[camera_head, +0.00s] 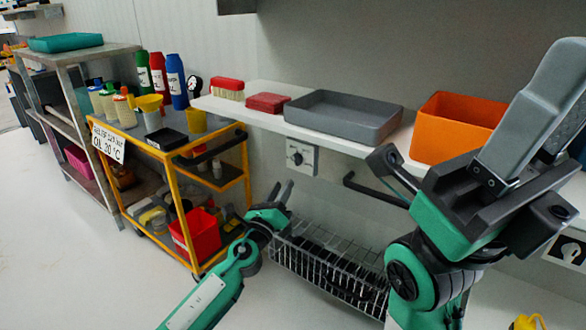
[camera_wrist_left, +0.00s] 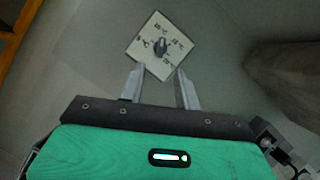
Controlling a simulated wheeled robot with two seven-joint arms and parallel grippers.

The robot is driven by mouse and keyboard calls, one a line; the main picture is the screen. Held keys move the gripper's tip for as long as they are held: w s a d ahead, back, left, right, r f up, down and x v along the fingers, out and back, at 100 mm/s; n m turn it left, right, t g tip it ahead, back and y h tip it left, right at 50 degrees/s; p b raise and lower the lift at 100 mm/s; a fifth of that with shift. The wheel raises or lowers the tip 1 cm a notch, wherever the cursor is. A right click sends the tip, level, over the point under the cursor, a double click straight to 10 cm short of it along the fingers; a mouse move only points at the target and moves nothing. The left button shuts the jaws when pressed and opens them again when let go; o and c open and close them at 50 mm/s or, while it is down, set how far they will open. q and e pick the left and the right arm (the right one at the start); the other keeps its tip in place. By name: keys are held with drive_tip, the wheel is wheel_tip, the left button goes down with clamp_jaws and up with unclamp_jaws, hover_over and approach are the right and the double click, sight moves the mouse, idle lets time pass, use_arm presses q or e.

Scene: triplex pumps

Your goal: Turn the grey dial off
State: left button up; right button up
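The grey dial (camera_head: 297,156) sits on a pale square plate on the wall below the shelf in the head view. In the left wrist view the dial (camera_wrist_left: 160,47) shows dark at the middle of its white plate (camera_wrist_left: 152,62), with temperature marks around it. My left gripper (camera_head: 283,190) is open and empty, below and slightly left of the dial in the head view. In the left wrist view its two fingertips (camera_wrist_left: 158,72) are spread just below the dial and apart from it. My right arm fills the right of the head view; its finger opening is unclear.
A wire basket (camera_head: 330,268) is below. A yellow trolley (camera_head: 180,200) with bottles stands left. A black bar handle (camera_head: 372,192) is right of the dial.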

sight(296, 162)
use_arm(q)
drive_tip(key=b+x, duration=0.2)
drive_tip(key=x, duration=0.6)
drive_tip(key=shift+w+d+r, duration=0.1)
drive_tip(key=shift+d, duration=0.05)
clamp_jaws()
